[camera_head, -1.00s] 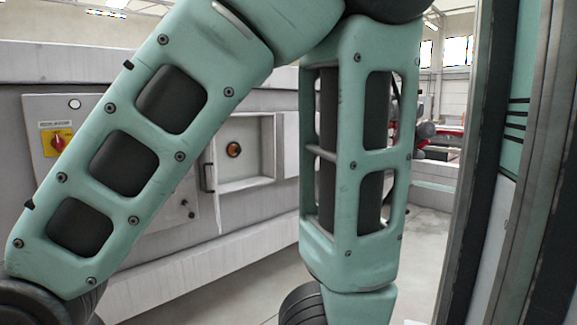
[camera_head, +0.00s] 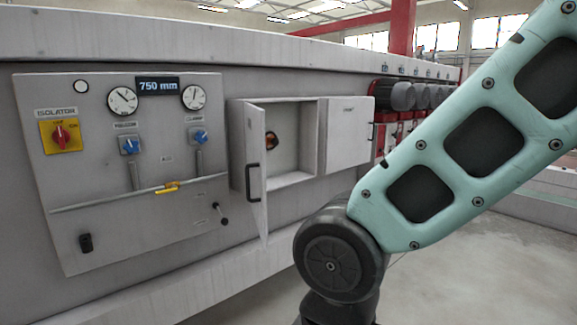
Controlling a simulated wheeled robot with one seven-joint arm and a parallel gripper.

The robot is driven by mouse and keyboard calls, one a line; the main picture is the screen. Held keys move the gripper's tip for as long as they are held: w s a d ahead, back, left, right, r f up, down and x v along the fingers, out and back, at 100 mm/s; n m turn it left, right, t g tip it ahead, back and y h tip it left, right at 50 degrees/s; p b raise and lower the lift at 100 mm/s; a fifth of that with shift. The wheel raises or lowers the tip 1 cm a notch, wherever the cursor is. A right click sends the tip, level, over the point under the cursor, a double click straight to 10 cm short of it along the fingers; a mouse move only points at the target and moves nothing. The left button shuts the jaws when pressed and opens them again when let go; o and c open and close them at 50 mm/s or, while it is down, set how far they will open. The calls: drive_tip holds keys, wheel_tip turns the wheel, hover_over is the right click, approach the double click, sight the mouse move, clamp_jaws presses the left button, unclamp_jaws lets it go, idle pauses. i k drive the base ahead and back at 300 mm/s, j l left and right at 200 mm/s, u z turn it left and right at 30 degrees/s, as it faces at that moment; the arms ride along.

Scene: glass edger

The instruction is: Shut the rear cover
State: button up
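A grey wall box (camera_head: 291,182) on the machine's front shows an open compartment with a dark round part with an orange tint (camera_head: 271,141) inside. A door with a dark handle (camera_head: 254,176) stands swung out at the compartment's left edge. A flat pale panel (camera_head: 346,138) with a small label is at its right; I cannot tell whether this is a shut door or one swung open. Nothing visible marks which of them is the rear cover. My gripper is out of view; only my green arm links show at the right, apart from the box in the picture.
Left of the box is a control panel (camera_head: 97,218) with a red isolator switch (camera_head: 60,134), two gauges, blue knobs and a yellow-handled lever (camera_head: 167,188). Several grey motors (camera_head: 396,95) stick out beyond the box. Open floor (camera_head: 450,285) lies in front.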

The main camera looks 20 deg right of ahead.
sight(248, 166)
drive_tip(key=i+j+z, duration=0.2)
drive_tip(key=i+j, duration=0.15)
drive_tip(key=i+j+z, duration=0.2)
drive_tip(key=j, duration=0.3)
drive_tip(key=i, duration=0.1)
